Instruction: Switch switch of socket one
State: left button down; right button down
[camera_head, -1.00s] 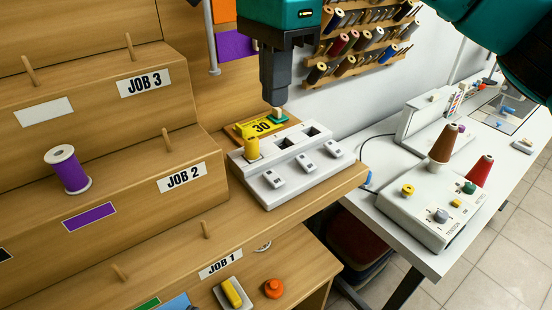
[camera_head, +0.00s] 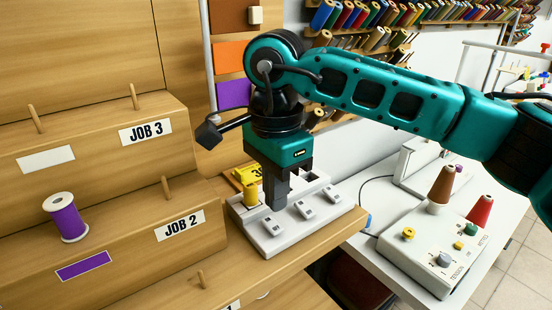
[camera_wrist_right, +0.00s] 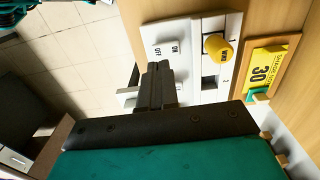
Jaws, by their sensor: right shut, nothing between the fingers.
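The white socket strip (camera_head: 265,243) lies on the wooden bench, with sockets at the back and a row of rocker switches in front. A yellow plug (camera_head: 251,193) stands in socket one; it also shows in the right wrist view (camera_wrist_right: 216,45). The switch of socket one (camera_head: 272,226) is the leftmost rocker; ON and OFF marks show on a switch plate (camera_wrist_right: 166,48) in the right wrist view. My right gripper (camera_head: 276,207) points down, shut and empty, just behind this switch. I cannot tell whether it touches. My left gripper is out of view.
A yellow card marked 30 (camera_wrist_right: 261,70) lies in a wooden holder behind the strip. Stepped wooden shelves with a purple spool (camera_head: 65,217) stand at left. A white tension unit (camera_head: 420,260) with thread cones stands on the table at right.

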aim_at(271, 223)
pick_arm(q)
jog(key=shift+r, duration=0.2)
pick_arm(e)
jog(key=shift+f, duration=2.05)
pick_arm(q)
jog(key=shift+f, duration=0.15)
